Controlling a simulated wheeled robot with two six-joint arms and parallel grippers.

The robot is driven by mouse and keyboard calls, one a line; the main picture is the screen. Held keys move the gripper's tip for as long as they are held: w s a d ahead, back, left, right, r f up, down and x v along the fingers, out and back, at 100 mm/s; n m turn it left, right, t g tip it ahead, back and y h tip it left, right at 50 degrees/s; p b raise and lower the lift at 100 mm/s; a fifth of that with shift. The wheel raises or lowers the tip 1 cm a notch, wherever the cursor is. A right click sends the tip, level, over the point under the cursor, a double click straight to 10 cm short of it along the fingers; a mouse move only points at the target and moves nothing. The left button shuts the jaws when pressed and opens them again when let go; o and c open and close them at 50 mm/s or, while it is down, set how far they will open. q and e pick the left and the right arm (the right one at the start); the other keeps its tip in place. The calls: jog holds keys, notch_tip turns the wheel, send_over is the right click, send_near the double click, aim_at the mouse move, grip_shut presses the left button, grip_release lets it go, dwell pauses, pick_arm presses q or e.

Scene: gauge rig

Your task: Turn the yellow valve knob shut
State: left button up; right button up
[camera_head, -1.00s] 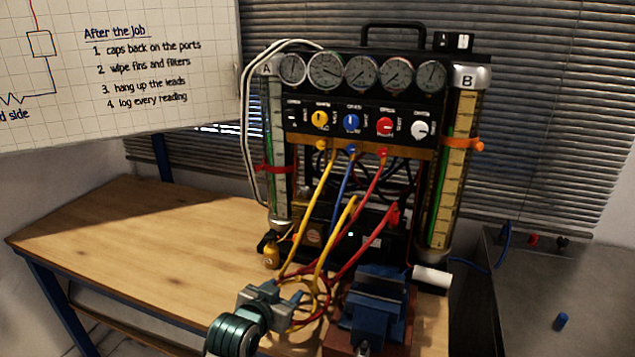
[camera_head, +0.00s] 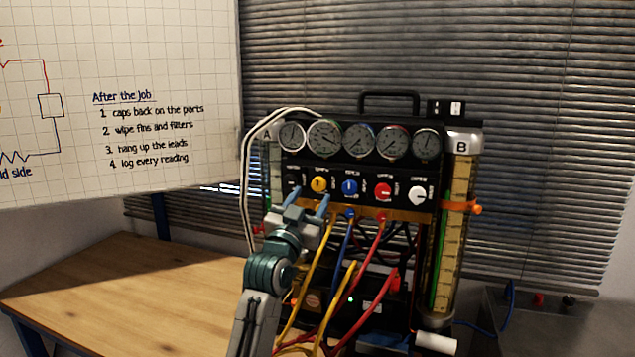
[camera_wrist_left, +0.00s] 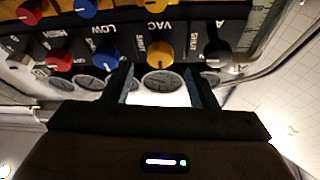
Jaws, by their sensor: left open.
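The yellow valve knob (camera_head: 319,184) sits at the left of the row of knobs on the black panel, under the gauges. It also shows in the left wrist view (camera_wrist_left: 160,54), with lettering around it. My left gripper (camera_head: 308,200) is open and empty, its blue fingers raised just below and in front of the yellow knob. In the wrist view the knob lies between the lines of the two fingers, around their tips. I cannot tell how far apart in depth they are. My right gripper is not in view.
A blue knob (camera_head: 350,187), a red knob (camera_head: 383,191) and a white knob (camera_head: 418,196) stand to the right. Yellow, blue and red hoses hang below the panel. The wooden bench (camera_head: 110,300) is clear at left.

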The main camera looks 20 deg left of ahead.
aim_at(317, 186)
pick_arm(q)
jog(key=p+x, duration=0.1)
jog(key=x, duration=0.4)
jog(key=shift+w+r, duration=0.1)
jog(key=shift+w, duration=0.05)
jog(key=c, duration=1)
